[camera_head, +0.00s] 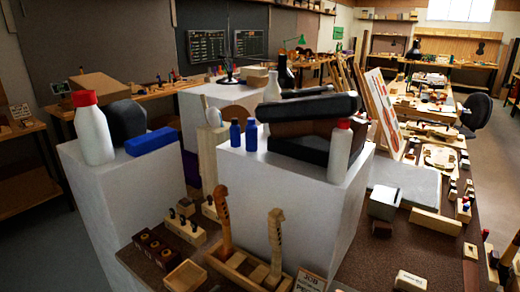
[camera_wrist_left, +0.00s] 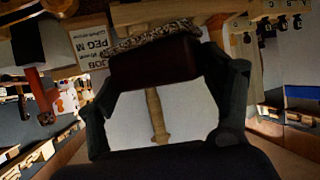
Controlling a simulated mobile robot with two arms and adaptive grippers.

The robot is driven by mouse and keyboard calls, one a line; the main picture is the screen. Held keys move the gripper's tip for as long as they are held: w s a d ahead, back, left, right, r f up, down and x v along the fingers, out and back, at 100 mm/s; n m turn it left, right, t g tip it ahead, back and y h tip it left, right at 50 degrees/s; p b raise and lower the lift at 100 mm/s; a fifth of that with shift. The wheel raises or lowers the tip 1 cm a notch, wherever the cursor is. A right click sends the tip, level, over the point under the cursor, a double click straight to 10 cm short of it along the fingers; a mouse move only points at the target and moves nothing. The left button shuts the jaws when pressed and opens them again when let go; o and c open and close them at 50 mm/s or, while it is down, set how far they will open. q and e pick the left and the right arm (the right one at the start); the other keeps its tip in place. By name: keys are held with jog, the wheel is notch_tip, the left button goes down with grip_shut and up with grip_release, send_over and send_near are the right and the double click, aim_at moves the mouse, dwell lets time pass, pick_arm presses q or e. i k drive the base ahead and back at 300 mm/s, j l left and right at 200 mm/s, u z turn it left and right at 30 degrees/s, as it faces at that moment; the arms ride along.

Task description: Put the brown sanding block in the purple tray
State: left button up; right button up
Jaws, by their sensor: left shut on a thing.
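In the left wrist view, the dark brown sanding block (camera_wrist_left: 152,70), with a speckled upper face, sits between the two black fingers of my left gripper (camera_wrist_left: 158,88), which is shut on it. In the head view I cannot clearly make out my left gripper. A dark brown and black shape (camera_head: 303,130) shows there above the right white stand, and I cannot tell what it is. A dark purple patch (camera_head: 190,167) shows between the two white stands, mostly hidden. I cannot tell whether it is the purple tray. My right gripper is not in view.
The left white stand (camera_head: 125,205) carries a red-capped bottle (camera_head: 93,135) and a blue block (camera_head: 150,142). The right white stand (camera_head: 260,195) carries small blue bottles and another red-capped bottle (camera_head: 340,152). A wooden rack with carved scrolls (camera_head: 245,272) stands in front. The right bench is crowded.

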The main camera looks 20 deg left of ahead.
aim_at(190, 170)
jog(key=j+z, duration=0.45)
jog(key=j, duration=2.15)
jog(key=i+j, duration=0.2)
jog(key=i+j+z, duration=0.1)
jog(key=j, duration=0.35)
jog(key=i+j, duration=0.25)
jog(key=i+j+z, duration=0.1)
jog(key=j, duration=0.3)
jog(key=i, duration=0.1)
